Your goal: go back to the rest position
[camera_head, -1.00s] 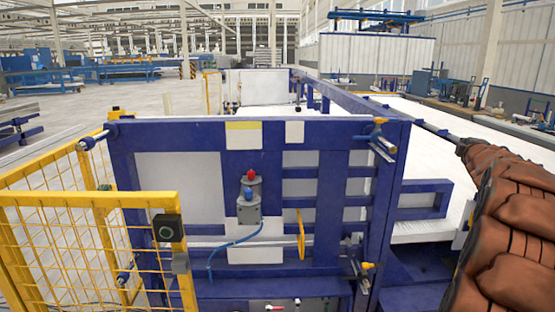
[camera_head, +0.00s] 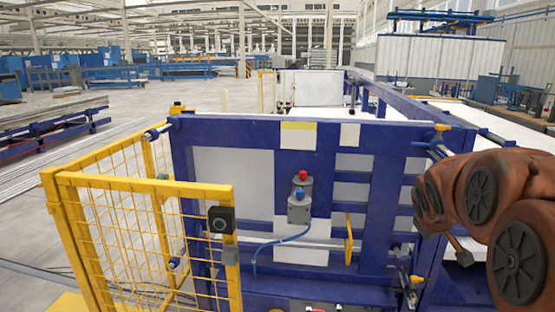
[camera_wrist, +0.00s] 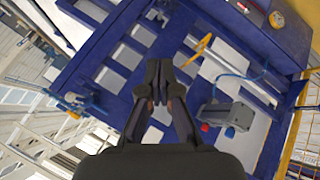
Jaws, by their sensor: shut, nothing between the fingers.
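My gripper (camera_wrist: 160,72) shows in the wrist view with its dark fingers together and nothing between them. It points toward the blue machine frame (camera_wrist: 255,40), apart from it as far as I can tell. In the head view my arm is folded at the right edge, in front of the right side of the blue machine frame (camera_head: 400,190). I cannot make out the fingers there.
A yellow mesh fence (camera_head: 140,240) stands at the left front. A grey control box (camera_head: 299,208) with red and blue buttons is on the frame. A yellow handle (camera_head: 348,240) is to its right. Open floor (camera_head: 120,110) lies at the left.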

